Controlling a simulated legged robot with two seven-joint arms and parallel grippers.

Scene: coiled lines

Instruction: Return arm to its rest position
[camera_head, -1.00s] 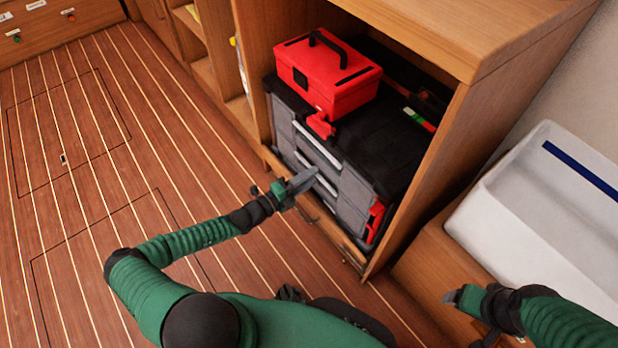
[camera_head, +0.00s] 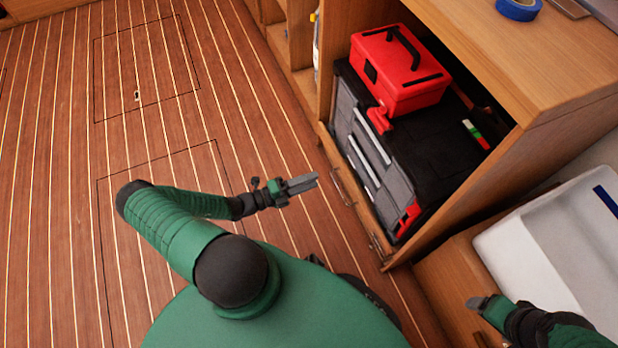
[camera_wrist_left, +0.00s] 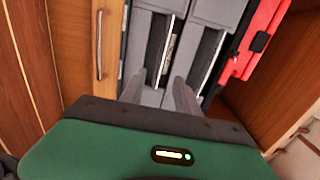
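My left arm comes in from the left in the head view. Its gripper (camera_head: 303,184) is over the wooden floor, in front of the open cabinet and apart from the grey toolbox. In the left wrist view the two fingers (camera_wrist_left: 160,85) stand apart with nothing between them, pointing towards the grey drawer fronts. My right gripper (camera_head: 478,302) shows small at the lower right, in front of the white sink; its fingers are too small to read.
A grey and black toolbox (camera_head: 430,150) with drawers stands in the cabinet, with a red toolbox (camera_head: 402,80) on top. The cabinet's wooden edge (camera_head: 455,215) and the white sink (camera_head: 545,240) are to the right. Blue tape (camera_head: 519,9) lies on the counter. The striped floor (camera_head: 60,200) at left is clear.

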